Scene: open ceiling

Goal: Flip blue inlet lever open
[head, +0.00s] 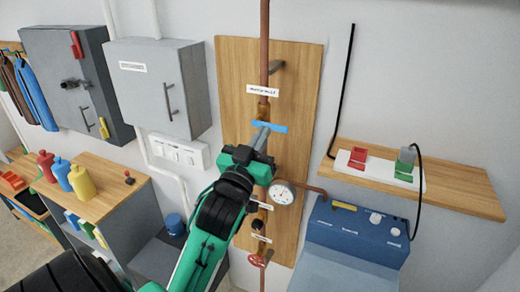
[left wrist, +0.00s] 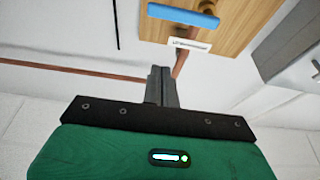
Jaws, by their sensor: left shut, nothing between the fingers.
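The blue lever (head: 269,126) lies roughly crosswise on the copper pipe, on the wooden board. It also shows in the left wrist view (left wrist: 183,15), above a white label. My left gripper (head: 262,137) is shut and empty, with its fingertips just below the lever in the head view. In the left wrist view the closed fingers (left wrist: 161,72) point toward the lever with a visible gap in the picture. My right gripper is in neither view.
The copper pipe (head: 264,45) runs down the wooden board (head: 310,75). A pressure gauge (head: 282,193) and a red valve wheel (head: 257,261) sit lower on it. Grey cabinets (head: 158,85) hang to the left. A wooden shelf (head: 455,185) juts out at the right.

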